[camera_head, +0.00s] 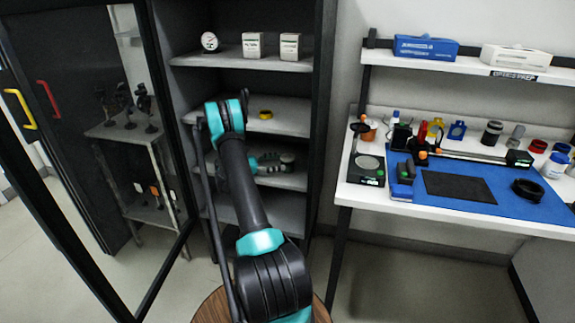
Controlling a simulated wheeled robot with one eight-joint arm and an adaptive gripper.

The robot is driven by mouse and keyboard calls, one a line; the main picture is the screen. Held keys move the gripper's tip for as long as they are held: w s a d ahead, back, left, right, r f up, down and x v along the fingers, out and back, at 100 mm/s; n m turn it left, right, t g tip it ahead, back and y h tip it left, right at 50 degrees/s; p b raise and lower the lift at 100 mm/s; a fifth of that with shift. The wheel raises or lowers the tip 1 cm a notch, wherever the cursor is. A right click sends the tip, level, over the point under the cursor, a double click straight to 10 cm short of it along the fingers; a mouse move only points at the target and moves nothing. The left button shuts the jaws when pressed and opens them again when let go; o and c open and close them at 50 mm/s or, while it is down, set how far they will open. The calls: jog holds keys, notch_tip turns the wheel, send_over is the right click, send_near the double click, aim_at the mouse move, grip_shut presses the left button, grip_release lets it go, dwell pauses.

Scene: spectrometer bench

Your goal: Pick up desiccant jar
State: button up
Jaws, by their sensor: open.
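I cannot tell for sure which thing is the desiccant jar, as no label naming it can be read. A white jar with a blue label (554,166) stands at the right end of the bench, and a dark jar with a pale band (491,133) stands at its back. My gripper (289,159) is inside the open cabinet, at the level of a lower shelf, far from the bench jars. It is small and partly hidden behind my arm. I see nothing held in it.
The cabinet's glass door (85,130) stands open at the left. A yellow ring-shaped thing (265,114) lies on a middle shelf. A dial gauge (210,41) and two white boxes (252,45) stand above. The bench's blue mat (505,204) holds several tools.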

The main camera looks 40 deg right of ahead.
aim_at(289, 156)
jog(key=x, duration=0.4)
jog(key=shift+s+d, duration=0.2)
jog(key=shift+d, duration=0.15)
jog(key=c, duration=1.3)
jog(key=shift+c, duration=0.2)
jog(key=shift+r, duration=0.15)
jog(key=shift+r, duration=0.65)
notch_tip(289, 156, up, 2)
jog(key=shift+r, duration=0.1)
jog(key=v, duration=1.8)
